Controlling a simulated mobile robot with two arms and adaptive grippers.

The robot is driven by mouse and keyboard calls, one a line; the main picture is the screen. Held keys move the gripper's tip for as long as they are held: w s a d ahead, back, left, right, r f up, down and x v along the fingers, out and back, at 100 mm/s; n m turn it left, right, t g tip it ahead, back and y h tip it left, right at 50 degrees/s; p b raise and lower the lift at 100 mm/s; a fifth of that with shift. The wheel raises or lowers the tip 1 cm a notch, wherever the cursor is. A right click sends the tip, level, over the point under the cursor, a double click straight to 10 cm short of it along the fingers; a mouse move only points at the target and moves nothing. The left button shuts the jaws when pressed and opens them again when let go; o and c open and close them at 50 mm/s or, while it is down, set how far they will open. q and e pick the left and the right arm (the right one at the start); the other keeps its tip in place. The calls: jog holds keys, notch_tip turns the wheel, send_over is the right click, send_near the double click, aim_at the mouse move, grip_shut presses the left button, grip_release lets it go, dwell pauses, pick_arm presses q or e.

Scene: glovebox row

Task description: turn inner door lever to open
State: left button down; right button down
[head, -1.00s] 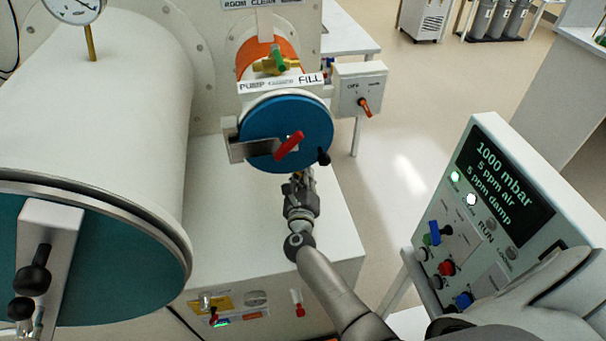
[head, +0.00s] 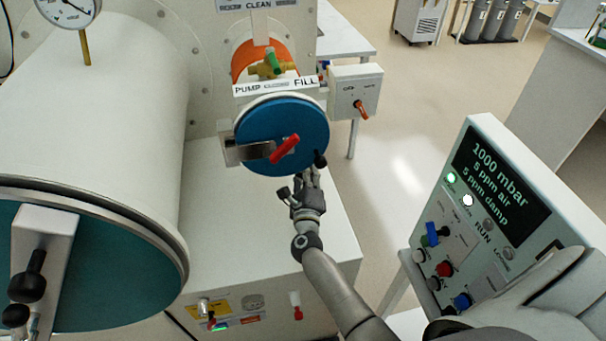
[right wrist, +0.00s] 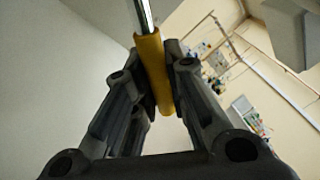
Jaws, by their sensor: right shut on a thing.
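My right gripper (head: 306,182) is below the round blue door (head: 258,125) of the small chamber, close to the black knob (head: 320,159) at its lower right. In the right wrist view, my right gripper (right wrist: 155,95) is shut on a yellow sleeve (right wrist: 152,70) on a thin metal rod (right wrist: 143,15). The rod runs up out of the picture, so what it joins is hidden. In the head view the sleeve is hidden by the gripper. I cannot tell whether this rod is the inner door lever. A red lever (head: 285,148) sits slanted on the blue door.
A large cylinder (head: 110,110) with a teal door (head: 110,280) fills the left. A control panel (head: 500,195) reading 1000 mbar stands at the right. A switch box (head: 355,92) is beside the small chamber. Floor (head: 405,130) shows clear beyond.

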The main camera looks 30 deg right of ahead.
jog(key=shift+s+d+r+n+t, duration=0.1)
jog(key=shift+d+r+n+t, duration=0.1)
jog(key=shift+r+n, duration=0.4)
jog(key=shift+d+r+n+t, duration=0.2)
jog(key=shift+r+n, duration=0.1)
jog(key=shift+n, duration=0.6)
jog(key=c, duration=1.4)
grip_release()
jog(key=shift+c, duration=0.2)
jog(key=v, duration=1.2)
